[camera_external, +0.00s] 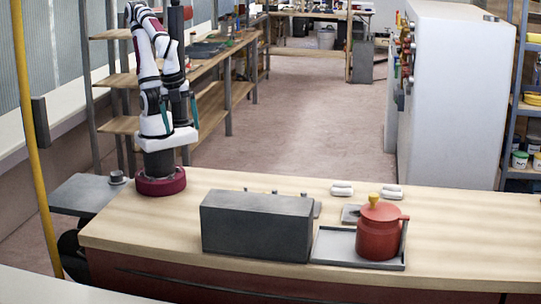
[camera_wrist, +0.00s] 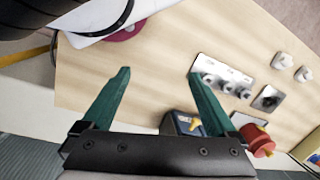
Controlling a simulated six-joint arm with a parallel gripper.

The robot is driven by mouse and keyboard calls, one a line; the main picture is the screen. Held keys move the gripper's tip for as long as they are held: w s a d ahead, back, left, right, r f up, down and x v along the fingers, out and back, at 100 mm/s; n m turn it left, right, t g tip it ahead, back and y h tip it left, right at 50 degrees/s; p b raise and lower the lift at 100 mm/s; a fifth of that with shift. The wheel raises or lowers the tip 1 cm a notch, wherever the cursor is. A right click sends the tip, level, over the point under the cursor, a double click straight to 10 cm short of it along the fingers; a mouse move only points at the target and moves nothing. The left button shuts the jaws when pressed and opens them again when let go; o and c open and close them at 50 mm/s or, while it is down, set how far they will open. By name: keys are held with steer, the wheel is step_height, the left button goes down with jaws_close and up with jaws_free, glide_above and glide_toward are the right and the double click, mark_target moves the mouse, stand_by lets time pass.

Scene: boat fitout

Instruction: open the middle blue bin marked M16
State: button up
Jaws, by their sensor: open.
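A dark grey box-shaped unit (camera_external: 257,226) stands on the bench in the external view, with a plain side toward the camera. No bin front or M16 mark shows there. In the wrist view, a dark and blue box (camera_wrist: 170,125) with a yellow patch shows partly between my fingers and is cut off by my gripper body. I cannot read any marking on it or tell the bins apart. My gripper (camera_wrist: 158,73) is open, with two green fingers spread wide and nothing between them. It is held high above the bench, apart from the box.
A red pot (camera_external: 378,232) with a yellow knob stands on a grey tray (camera_external: 332,247) right of the unit. A metal plate with knobs (camera_wrist: 222,77) lies on the bench. Two small white items (camera_external: 342,189) lie behind. The bench (camera_external: 460,225) is clear at the right.

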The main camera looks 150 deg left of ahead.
steer(key=shift+w+d+n+g+h, duration=0.25)
steer(key=shift+n+g+h, duration=0.25)
steer(key=shift+n, duration=0.4)
steer(key=shift+c, duration=1.2)
steer(key=w+n+h, duration=0.1)
steer(key=w+n+g+h, duration=0.1)
steer(key=n, duration=0.1)
steer(key=shift+w+d+f+n, duration=0.1)
steer(key=shift+d+f+n, duration=0.1)
steer(key=shift+d+n, duration=0.1)
steer(key=shift+c, duration=1.1)
steer(key=w+a+f+n+t+h, duration=0.4)
steer(key=w+a+n+t+h, duration=0.2)
steer(key=w+a+n+h, duration=0.6)
steer(key=w+a+f+n+t+y, duration=0.35)
steer(key=a+n+t, duration=0.35)
steer(key=a+n, duration=0.35)
steer(key=s+f+x, duration=0.1)
steer(key=x, duration=1.4)
steer(key=shift+d+y, duration=0.25)
steer(key=shift+y, duration=0.1)
steer(key=shift+n, duration=0.25)
jaws_close()
steer(key=shift+g, duration=0.3)
